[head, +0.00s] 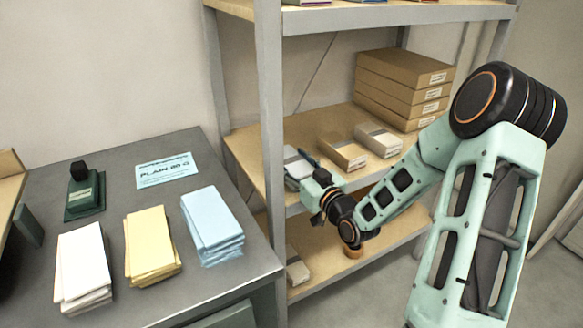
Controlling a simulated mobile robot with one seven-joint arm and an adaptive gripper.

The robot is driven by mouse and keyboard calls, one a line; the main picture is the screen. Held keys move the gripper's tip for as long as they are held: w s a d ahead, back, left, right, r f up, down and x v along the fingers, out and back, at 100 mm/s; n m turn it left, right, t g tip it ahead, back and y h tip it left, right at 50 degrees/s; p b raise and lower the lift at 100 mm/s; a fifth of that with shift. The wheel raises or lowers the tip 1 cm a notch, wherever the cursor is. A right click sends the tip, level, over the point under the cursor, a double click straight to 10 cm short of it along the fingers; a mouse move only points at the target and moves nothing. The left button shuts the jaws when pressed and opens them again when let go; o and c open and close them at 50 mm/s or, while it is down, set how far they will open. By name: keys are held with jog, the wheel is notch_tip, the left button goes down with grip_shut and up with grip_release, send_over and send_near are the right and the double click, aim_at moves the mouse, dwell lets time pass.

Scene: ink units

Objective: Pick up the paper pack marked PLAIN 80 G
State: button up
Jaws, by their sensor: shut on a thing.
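A pale grey-white paper pack (295,163) is at the left end of the middle shelf (262,165), partly hidden by my gripper (308,172). My gripper is shut on this pack; I cannot tell whether the pack is clear of the shelf board. Any marking on it is not readable from here. A light blue card (165,170) printed PLAIN 80 G lies on the grey table, apart from my gripper.
Two more packs (342,155) (378,140) lie right of my gripper on the same shelf, with stacked brown boxes (403,85) behind. A grey post (271,130) stands close left. White (83,265), yellow (151,245) and blue (212,225) paper stacks lie on the table.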

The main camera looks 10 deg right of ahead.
aim_at(292, 160)
jog(key=c, duration=0.3)
jog(key=shift+r, duration=0.2)
jog(key=shift+r, duration=0.3)
notch_tip(292, 160, up, 2)
jog(key=shift+r+p, duration=0.15)
jog(key=shift+p, duration=0.6)
jog(key=s+r, duration=0.1)
jog(key=r, duration=0.1)
jog(key=s+d+r+p, duration=0.1)
jog(key=s+r, duration=0.1)
jog(key=s+r+p, duration=0.1)
jog(key=r, duration=0.1)
jog(key=shift+s+d, duration=0.25)
jog(key=s+d+r+p, duration=0.2)
jog(key=s+r+p, duration=0.2)
jog(key=s+p, duration=0.4)
jog(key=p, duration=0.6)
jog(key=shift+s+d+p, duration=0.35)
jog(key=shift+d+p, duration=0.05)
